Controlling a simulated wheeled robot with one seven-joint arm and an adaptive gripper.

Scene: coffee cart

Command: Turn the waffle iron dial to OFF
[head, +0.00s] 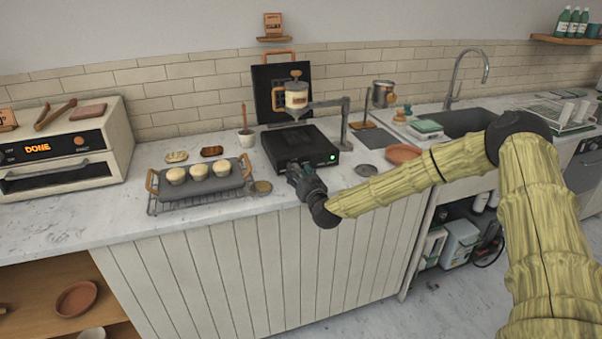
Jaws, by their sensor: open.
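A low, flat black appliance (287,141) sits on the marble counter near its front edge. A small green light or display glows at the right of its front face. I take it to be the waffle iron, but no dial can be made out on it. My gripper (297,174) is open, right at the left part of this front face, and hides part of it. At this size I cannot tell whether the fingers touch the appliance or are around a dial.
A toaster oven (60,160) reading DONE is at far left. A terracotta dish (403,153) and a sink (465,121) are to the right.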

